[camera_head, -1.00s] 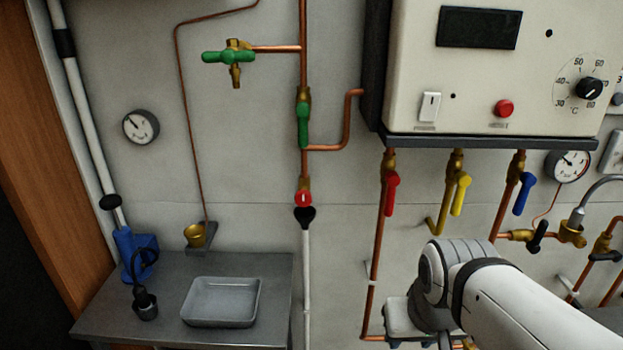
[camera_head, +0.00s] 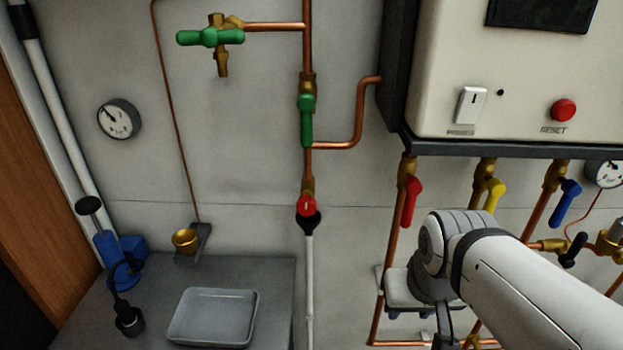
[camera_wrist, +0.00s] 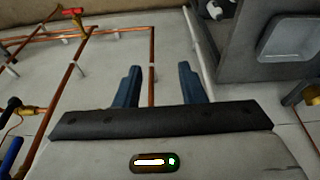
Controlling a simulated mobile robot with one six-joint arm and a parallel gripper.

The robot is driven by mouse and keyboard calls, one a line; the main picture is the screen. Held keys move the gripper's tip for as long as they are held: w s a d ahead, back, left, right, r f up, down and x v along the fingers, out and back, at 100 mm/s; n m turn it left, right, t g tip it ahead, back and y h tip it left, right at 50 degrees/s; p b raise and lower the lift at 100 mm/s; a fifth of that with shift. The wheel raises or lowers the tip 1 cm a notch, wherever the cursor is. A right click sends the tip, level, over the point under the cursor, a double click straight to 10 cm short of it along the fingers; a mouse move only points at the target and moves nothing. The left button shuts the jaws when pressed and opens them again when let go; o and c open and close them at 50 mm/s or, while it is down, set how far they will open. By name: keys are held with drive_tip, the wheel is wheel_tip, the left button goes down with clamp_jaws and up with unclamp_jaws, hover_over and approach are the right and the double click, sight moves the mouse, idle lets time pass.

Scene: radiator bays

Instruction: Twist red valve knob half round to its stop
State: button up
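The red valve knob (camera_head: 307,205) is small and round with a pale mark on its face. It sits on the vertical copper pipe in the middle of the head view, just above a black funnel-shaped fitting (camera_head: 308,222). My gripper (camera_wrist: 158,68) shows in the wrist view with its two blue fingers apart and nothing between them. In the head view my arm is right of and below the knob, clear of it, and my fingers are mostly hidden. The wrist view shows a red handle (camera_wrist: 72,11) on a brass fitting; I cannot tell which valve it is.
Red (camera_head: 411,202), yellow (camera_head: 494,196) and blue (camera_head: 569,197) lever valves hang under the boiler (camera_head: 430,80). Green valves (camera_head: 307,120) sit above the knob. A metal bench (camera_head: 250,272) with a grey tray (camera_head: 213,317) stands lower left. Wall around the knob is clear.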

sight(307, 200)
drive_tip(key=shift+o, duration=0.2)
